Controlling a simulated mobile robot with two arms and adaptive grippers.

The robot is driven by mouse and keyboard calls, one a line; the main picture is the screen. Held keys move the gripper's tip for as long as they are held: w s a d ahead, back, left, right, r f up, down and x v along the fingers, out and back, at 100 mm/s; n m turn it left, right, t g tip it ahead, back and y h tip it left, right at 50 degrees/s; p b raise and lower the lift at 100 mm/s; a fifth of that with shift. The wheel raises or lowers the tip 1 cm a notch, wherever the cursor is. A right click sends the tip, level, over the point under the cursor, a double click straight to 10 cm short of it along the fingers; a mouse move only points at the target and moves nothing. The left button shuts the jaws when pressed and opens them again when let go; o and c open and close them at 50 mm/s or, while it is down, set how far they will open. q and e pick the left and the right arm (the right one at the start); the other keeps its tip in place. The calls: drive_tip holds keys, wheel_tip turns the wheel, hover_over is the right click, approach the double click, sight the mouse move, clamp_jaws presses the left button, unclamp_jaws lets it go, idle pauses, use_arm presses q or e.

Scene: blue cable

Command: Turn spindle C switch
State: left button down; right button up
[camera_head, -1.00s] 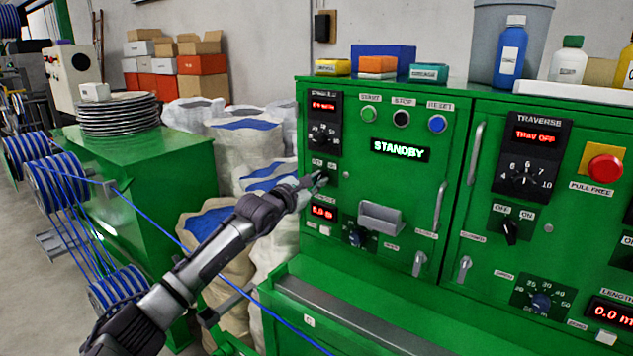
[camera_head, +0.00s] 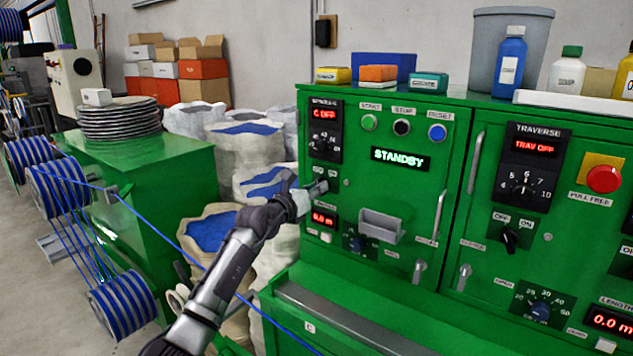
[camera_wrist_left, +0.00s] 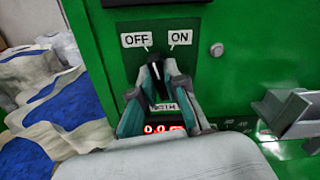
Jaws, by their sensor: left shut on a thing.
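The spindle C switch is a small black rotary knob (camera_wrist_left: 155,70) below the OFF and ON labels on the green cabinet. My left gripper (camera_wrist_left: 156,82) has its fingers on either side of the knob in the left wrist view and is shut on it. The knob's upper end shows between the two labels; its exact setting is hard to tell. In the head view my left gripper (camera_head: 318,187) reaches the switch panel and hides the knob. The spindle display (camera_head: 324,114) above reads C OFF. My right gripper is not in view.
The STANDBY display (camera_head: 400,159) is lit. A grey bracket (camera_head: 381,225) sticks out right of the gripper. A traverse switch (camera_head: 509,240) sits on the right-hand door. White sacks (camera_head: 245,145) stand left of the cabinet. A blue cable (camera_head: 150,222) runs behind my arm.

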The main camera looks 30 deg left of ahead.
use_arm(q)
drive_tip(key=shift+r+n+p, duration=0.15)
drive_tip(key=shift+n+p, duration=1.55)
drive_tip(key=shift+p, duration=0.05)
drive_tip(key=c, duration=1.2)
unclamp_jaws()
drive_tip(key=shift+w, duration=0.1)
drive_tip(key=shift+f, duration=0.2)
drive_tip(key=s+a, duration=0.1)
drive_tip(key=s, duration=1.1)
drive_tip(key=shift+a, duration=0.35)
